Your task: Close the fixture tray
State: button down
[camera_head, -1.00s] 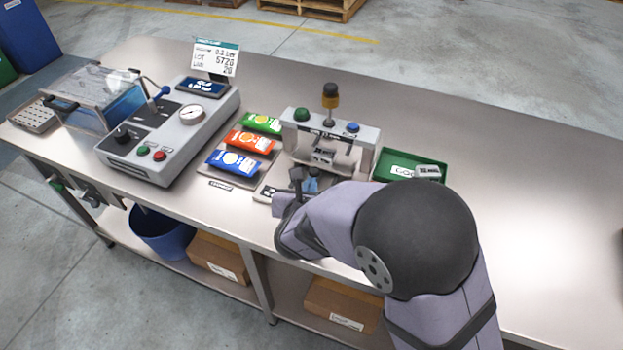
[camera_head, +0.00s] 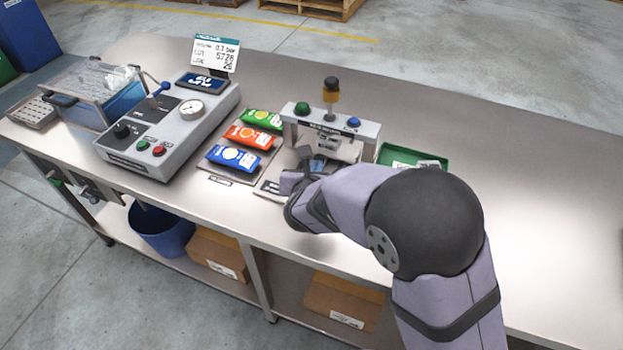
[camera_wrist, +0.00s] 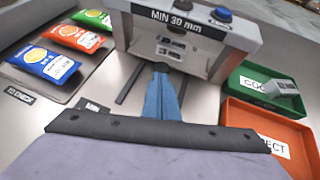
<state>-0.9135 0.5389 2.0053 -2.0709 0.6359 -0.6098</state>
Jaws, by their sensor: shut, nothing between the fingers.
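The fixture (camera_head: 331,130) is a grey bridge-shaped unit with a green and a blue button and an amber-and-black post on top. It also shows in the wrist view (camera_wrist: 190,30), labelled "MIN 30 mm". The fixture tray, a light grey piece with small dark labels (camera_wrist: 171,50), sits under the bridge, between its legs. Two dark rails (camera_wrist: 130,82) run out toward me. My gripper (camera_wrist: 161,68) is shut and empty, its blue fingers pointing at the tray's front. The fingertips look touching or nearly so; I cannot tell which. In the head view my arm partly hides the tray.
Green, orange and blue pouches (camera_head: 233,158) lie on a mat left of the fixture. A green bin (camera_wrist: 262,85) and an orange bin (camera_wrist: 270,130) stand to the right. A grey sealing machine (camera_head: 170,130) is farther left. The right side of the bench is clear.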

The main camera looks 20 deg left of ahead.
jog(key=shift+w+r, duration=0.2)
jog(key=shift+s+d+f, duration=0.15)
jog(key=shift+s+f, duration=0.05)
jog(key=shift+s, duration=0.25)
jog(key=s, duration=0.2)
jog(key=b, duration=0.1)
jog(key=shift+s+d, duration=0.25)
jog(key=shift+s, duration=0.15)
jog(key=v, duration=1)
jog(key=shift+s, duration=0.25)
jog(key=shift+d, duration=0.1)
